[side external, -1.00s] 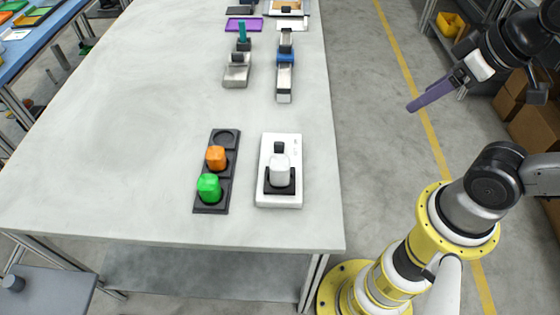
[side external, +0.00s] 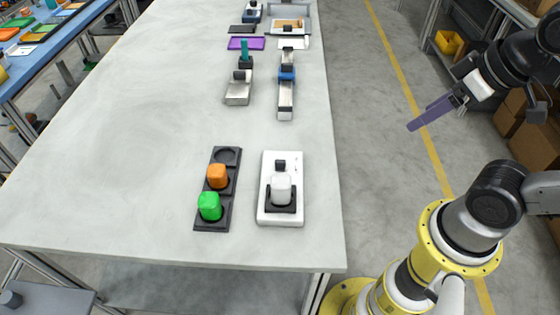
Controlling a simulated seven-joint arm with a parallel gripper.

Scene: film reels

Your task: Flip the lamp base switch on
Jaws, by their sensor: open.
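The lamp base (side external: 268,213) is a white block near the front right edge of the table. A white, rounded lamp piece (side external: 281,188) stands upright in a black square holder on it. A small black part (side external: 280,165), which looks like the switch, sits behind the lamp piece; its position cannot be read. My gripper (side external: 412,126), with long purple fingers, is in the air to the right, beyond the table edge and well apart from the lamp base. It is open, with its fingers overlapping from this side, and nothing shows between them.
A dark tray (side external: 226,186) left of the lamp base holds an orange piece (side external: 217,176) and a green piece (side external: 209,206); its far round recess is empty. Metal devices (side external: 286,98) and a purple tray (side external: 246,43) stand farther back. The table's left side is clear.

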